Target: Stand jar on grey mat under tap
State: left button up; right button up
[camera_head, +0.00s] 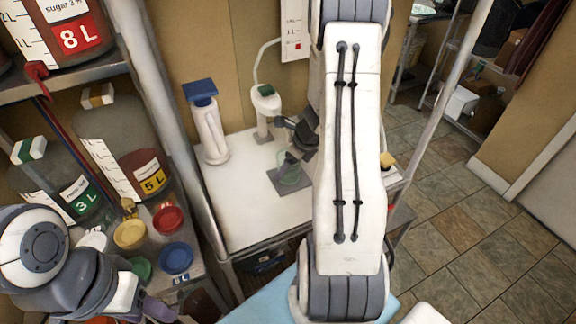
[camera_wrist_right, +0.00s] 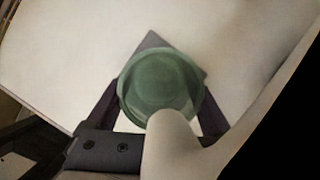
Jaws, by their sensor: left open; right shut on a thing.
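A small green glass jar (camera_head: 290,172) is over the grey mat (camera_head: 275,178) on the white bench; I cannot tell if its base touches it. My right gripper (camera_wrist_right: 160,105) is shut on the jar (camera_wrist_right: 158,75), with dark fingers on both sides of it. In the right wrist view the mat (camera_wrist_right: 153,40) shows behind the jar's round rim. A white tap (camera_head: 265,103) with a thin tube stands behind the mat. A pale blurred shape covers the jar's near edge in the wrist view. My left gripper (camera_head: 150,306) is open at the lower left, partly cut off.
A white column with a blue top (camera_head: 205,120) stands left of the mat. The left rack holds large jars, including a 5 L jar (camera_head: 140,175), and red (camera_head: 168,220), yellow (camera_head: 130,234) and blue (camera_head: 176,258) lids. The bench's front left (camera_head: 240,225) is bare.

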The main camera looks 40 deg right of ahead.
jog(key=o, duration=1.3)
jog(key=shift+f, duration=0.15)
jog(key=shift+r, duration=0.2)
jog(key=p+v, duration=0.3)
jog(key=v, duration=0.9)
